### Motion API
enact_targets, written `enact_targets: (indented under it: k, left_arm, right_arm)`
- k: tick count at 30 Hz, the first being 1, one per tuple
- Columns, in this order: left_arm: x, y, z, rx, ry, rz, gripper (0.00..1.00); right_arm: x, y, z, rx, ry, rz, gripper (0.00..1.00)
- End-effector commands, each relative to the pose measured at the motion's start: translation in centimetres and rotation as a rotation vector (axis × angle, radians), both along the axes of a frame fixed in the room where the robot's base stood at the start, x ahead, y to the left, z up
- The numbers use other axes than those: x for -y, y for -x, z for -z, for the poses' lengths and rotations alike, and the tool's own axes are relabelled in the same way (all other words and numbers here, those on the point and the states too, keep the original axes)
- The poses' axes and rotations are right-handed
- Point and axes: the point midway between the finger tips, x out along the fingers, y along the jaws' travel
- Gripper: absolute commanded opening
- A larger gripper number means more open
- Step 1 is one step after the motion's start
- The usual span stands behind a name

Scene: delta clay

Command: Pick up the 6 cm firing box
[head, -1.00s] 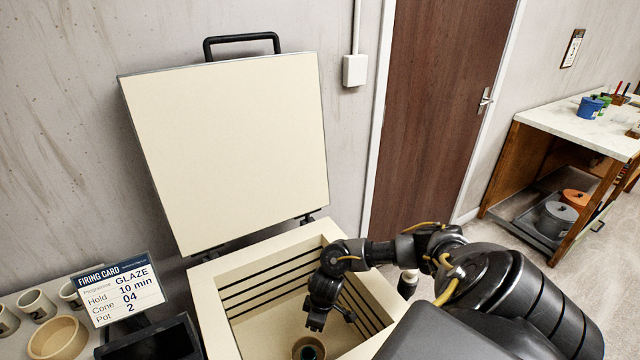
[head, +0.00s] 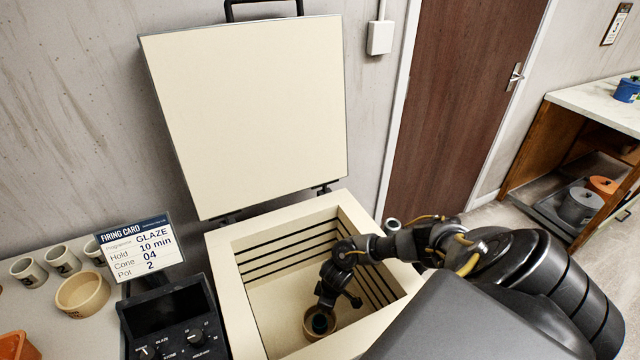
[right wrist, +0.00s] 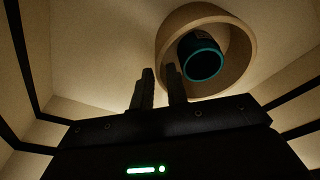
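No thing in view is labelled as the 6 cm firing box, and I cannot tell a 6 cm size. A round tan clay vessel (right wrist: 241,36) stands on the kiln floor, with a dark cup (right wrist: 203,60) with a teal rim inside it. In the head view the vessel (head: 308,330) and the cup (head: 320,323) are partly covered by my right arm. My right gripper (right wrist: 161,70) is inside the kiln at the vessel's near wall. Its fingers are apart, one overlapping the wall and one outside it; contact cannot be told. My left gripper is out of view.
The kiln (head: 224,285) is open, its lid (head: 245,115) raised behind, and its walls close in around my right arm. A control box (head: 180,325), firing card (head: 140,250), tan bowl (head: 82,294) and several cups stand left. A marble-topped bench (head: 590,103) stands right.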

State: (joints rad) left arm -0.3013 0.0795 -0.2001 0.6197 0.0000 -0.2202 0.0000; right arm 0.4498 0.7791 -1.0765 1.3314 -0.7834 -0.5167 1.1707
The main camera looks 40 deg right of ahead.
Motion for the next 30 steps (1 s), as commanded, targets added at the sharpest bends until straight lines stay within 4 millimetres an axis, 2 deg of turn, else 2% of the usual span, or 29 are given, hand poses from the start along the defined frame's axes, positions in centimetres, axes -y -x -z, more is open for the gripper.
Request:
enact_targets:
  k: [3, 11, 15, 26, 30]
  left_arm:
    - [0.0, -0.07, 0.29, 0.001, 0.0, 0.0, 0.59]
    - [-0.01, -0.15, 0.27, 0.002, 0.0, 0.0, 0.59]
    - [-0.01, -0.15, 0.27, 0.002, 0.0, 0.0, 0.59]
    - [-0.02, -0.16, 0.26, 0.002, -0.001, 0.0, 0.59]
    - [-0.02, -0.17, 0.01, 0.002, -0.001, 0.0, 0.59]
  right_arm:
    - [-0.11, -0.17, 1.25, 0.0, 0.0, 0.0, 0.15]
    - [-0.12, -0.23, 1.48, 0.001, 0.0, -0.001, 0.15]
    - [-0.13, -0.23, 1.47, 0.001, 0.0, -0.001, 0.0]
    - [-0.12, -0.26, 1.42, 0.002, 0.0, 0.0, 0.0]
    - [-0.12, -0.29, 0.51, 0.002, 0.0, 0.0, 0.0]
